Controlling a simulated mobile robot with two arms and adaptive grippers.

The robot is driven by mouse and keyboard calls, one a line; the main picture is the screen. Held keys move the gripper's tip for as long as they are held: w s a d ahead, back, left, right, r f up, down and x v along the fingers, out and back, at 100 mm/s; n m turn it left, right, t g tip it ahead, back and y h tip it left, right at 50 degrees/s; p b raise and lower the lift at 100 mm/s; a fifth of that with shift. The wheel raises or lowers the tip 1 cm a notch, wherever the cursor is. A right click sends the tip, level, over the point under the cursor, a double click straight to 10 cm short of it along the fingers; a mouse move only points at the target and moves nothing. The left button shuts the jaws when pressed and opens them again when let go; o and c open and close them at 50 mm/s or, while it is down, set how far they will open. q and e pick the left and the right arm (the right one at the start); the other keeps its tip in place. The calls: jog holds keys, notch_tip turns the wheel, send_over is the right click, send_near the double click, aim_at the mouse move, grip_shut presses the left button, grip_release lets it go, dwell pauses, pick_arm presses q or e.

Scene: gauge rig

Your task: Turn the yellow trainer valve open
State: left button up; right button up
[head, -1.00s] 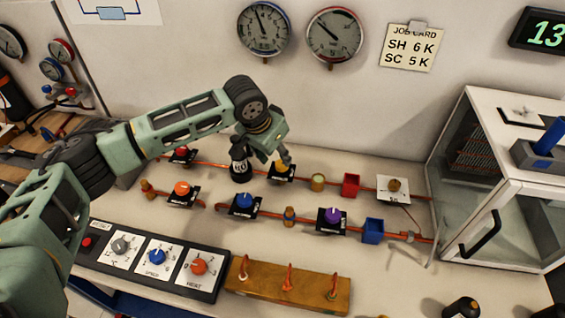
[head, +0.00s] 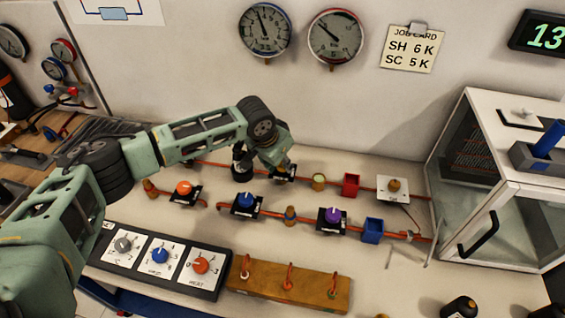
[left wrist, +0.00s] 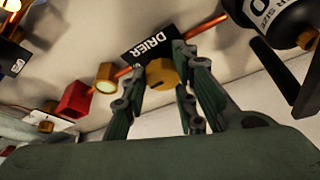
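The yellow valve (left wrist: 162,74) is a knob on a black plate marked DRIER (left wrist: 150,47), set on a copper pipe, in the left wrist view. In the head view my left gripper (head: 284,174) hides the knob; only part of its black plate shows. In the left wrist view my left gripper (left wrist: 166,70) is open, one finger on each side of the knob, with small gaps that look clear. Whether either finger touches it is hard to tell. My right gripper is not in view.
A black bottle (head: 242,168) stands close left of the gripper. Orange (head: 184,188), blue (head: 246,201) and purple (head: 332,215) valves lie nearer. A red block (head: 351,185) is to the right. The glass cabinet (head: 503,190) stands at far right.

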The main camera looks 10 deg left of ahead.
pick_arm(q)
jog(key=shift+s+d, duration=0.1)
jog(key=shift+d, duration=0.1)
grip_shut()
jog(key=shift+d, duration=0.1)
